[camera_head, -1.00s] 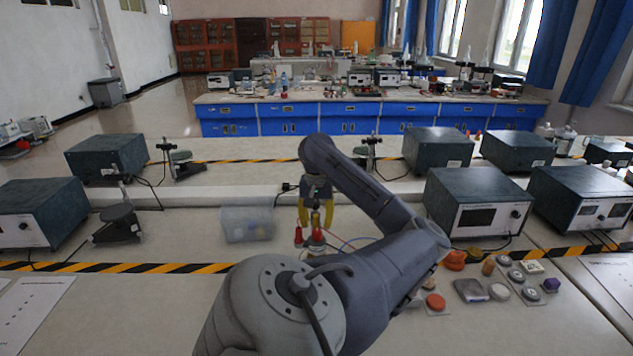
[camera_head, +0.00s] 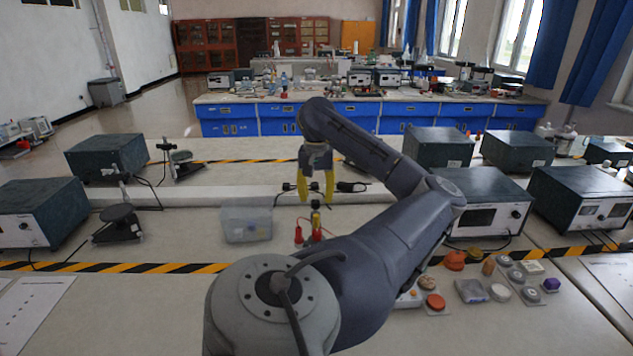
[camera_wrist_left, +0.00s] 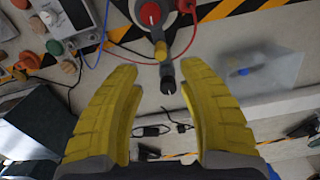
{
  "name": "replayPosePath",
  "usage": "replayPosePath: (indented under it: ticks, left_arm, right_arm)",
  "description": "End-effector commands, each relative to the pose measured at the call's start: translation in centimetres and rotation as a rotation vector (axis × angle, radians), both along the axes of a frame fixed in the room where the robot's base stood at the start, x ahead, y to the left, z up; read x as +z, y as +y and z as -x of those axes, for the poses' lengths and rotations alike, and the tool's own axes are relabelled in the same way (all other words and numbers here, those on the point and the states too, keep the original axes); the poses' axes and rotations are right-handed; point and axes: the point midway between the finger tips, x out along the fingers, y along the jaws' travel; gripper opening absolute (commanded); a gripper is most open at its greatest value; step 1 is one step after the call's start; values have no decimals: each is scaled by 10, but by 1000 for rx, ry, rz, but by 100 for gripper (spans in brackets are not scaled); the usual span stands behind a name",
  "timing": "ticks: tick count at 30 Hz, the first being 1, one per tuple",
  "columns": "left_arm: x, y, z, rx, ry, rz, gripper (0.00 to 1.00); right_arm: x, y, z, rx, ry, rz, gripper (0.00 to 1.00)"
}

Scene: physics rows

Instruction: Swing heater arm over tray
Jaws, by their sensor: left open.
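My left gripper (camera_head: 316,187) has yellow fingers, spread apart, pointing down above the bench near its middle. In the left wrist view the open gripper (camera_wrist_left: 157,68) has nothing between its pads. A small device with a red knob (camera_wrist_left: 149,14) and a grey arm with a dark tip (camera_wrist_left: 167,78), which looks like the heater arm, lies beyond the fingertips. The tip lines up with the gap; whether it is at finger depth I cannot tell. In the head view the device's red parts (camera_head: 317,236) show below the fingers. A clear bin (camera_head: 246,225), possibly the tray, stands left of it.
Dark instrument boxes stand at left (camera_head: 40,212) and right (camera_head: 480,205). Small coloured pieces (camera_head: 435,302) lie on the right of the bench. A black cable with plugs (camera_head: 350,187) lies behind the gripper.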

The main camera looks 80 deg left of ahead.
Motion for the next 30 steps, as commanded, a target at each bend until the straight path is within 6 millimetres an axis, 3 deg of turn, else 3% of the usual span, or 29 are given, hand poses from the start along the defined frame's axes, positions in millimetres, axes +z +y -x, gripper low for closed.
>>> replayPosePath:
  ticks: [9, 26, 30]
  left_arm:
    - [26, 0, -1, 0, -1, -1, 40]
    - [29, 0, 0, -1, 1, 0, 40]
    - [32, 0, 3, -69, 80, -1, 40]
  right_arm:
    - [0, 0, 0, 0, 0, 0, 44]
    - [0, 1, 0, 0, 0, 0, 44]
    - [0, 1, -1, 0, -1, -1, 44]
